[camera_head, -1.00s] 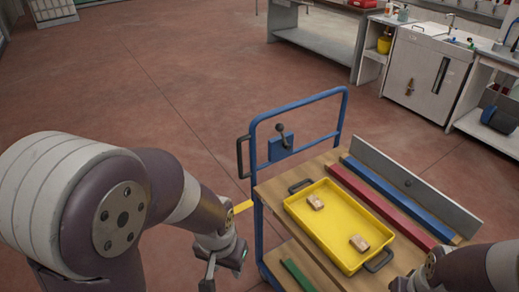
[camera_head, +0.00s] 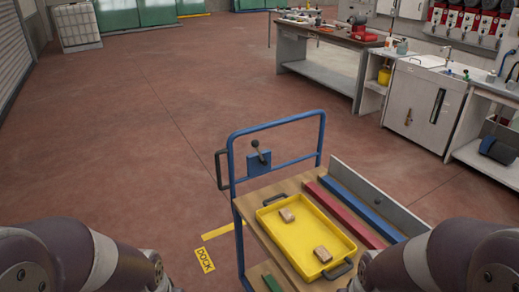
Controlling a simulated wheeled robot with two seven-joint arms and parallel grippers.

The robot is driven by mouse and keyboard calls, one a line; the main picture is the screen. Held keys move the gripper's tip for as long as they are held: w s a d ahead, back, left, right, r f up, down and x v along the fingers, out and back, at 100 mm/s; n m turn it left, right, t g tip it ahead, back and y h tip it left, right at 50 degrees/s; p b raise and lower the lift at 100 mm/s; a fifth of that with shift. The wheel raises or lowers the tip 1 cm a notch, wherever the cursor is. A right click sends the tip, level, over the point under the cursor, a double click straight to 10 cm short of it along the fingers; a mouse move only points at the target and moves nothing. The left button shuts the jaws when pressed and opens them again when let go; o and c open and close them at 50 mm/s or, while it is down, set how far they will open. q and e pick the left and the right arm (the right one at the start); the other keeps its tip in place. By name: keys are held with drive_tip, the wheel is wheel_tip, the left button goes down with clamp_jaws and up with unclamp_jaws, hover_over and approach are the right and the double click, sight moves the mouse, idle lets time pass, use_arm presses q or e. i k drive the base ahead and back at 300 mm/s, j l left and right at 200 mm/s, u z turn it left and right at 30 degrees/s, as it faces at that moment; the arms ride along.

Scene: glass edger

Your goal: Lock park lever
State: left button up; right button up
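The park lever (camera_head: 257,148) is a small dark stick with a round knob. It stands on a blue plate (camera_head: 258,164) fixed to the blue handle frame (camera_head: 276,124) of a cart. The lever tilts up and to the left. My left arm is at the lower left and my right arm at the lower right, both well short of the lever. Neither gripper is in the picture, so I cannot see the fingers.
The cart's wooden top (camera_head: 294,187) carries a yellow tray (camera_head: 336,237) with two small tan blocks, a red bar (camera_head: 345,214), a blue bar (camera_head: 364,203) and a grey rail (camera_head: 380,191). Yellow DOCK markings (camera_head: 204,260) lie on the floor. A workbench (camera_head: 325,66) stands behind; the floor between is open.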

sight(255, 144)
drive_tip(key=i+j+u, duration=0.25)
drive_tip(key=j+u, duration=0.2)
drive_tip(key=j, duration=0.2)
drive_tip(key=i+j+u, duration=0.25)
drive_tip(key=i+j+z, duration=0.15)
drive_tip(key=i+j, duration=0.15)
drive_tip(key=i, duration=0.3)
drive_tip(key=i+j+z, duration=0.2)
drive_tip(key=i+j, duration=0.2)
drive_tip(key=i, duration=0.15)
drive_tip(key=i+z, duration=0.15)
drive_tip(key=z, duration=0.3)
drive_tip(key=i+j+z, duration=0.15)
drive_tip(key=z, duration=0.35)
drive_tip(key=i+j+z, duration=0.1)
drive_tip(key=z, duration=0.35)
drive_tip(key=i+j+z, duration=0.1)
drive_tip(key=z, duration=0.35)
drive_tip(key=j+z, duration=0.3)
drive_tip(key=z, duration=0.2)
drive_tip(key=j+z, duration=0.35)
drive_tip(key=i+j+z, duration=0.1)
drive_tip(key=z, duration=0.25)
drive_tip(key=j+z, duration=0.35)
